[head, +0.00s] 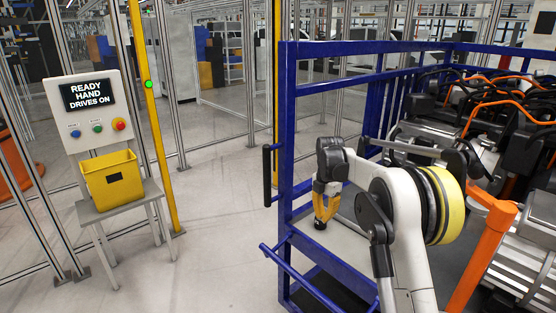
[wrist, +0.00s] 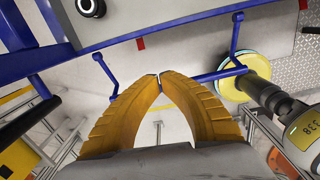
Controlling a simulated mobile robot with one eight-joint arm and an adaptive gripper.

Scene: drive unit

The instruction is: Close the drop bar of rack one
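The blue rack (head: 289,130) stands right of centre in the head view, its lower shelf (head: 335,245) bare near the front. A blue bar (head: 305,277), seemingly the drop bar, hangs low and out from the rack's front. In the wrist view the bar (wrist: 205,76) runs between two angled blue arms, beyond my fingertips. My gripper (head: 321,217) points down above the shelf near the front opening. In the wrist view its yellow fingers (wrist: 158,76) meet at the tips, with nothing seen between them. Whether they touch the bar cannot be told.
A black handle (head: 267,175) sticks out from the rack's front post. Drive units with orange cables (head: 500,95) fill the right side, beside an orange post (head: 485,255). A control stand (head: 92,110) with a yellow bin (head: 111,180) stands left. The floor between is clear.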

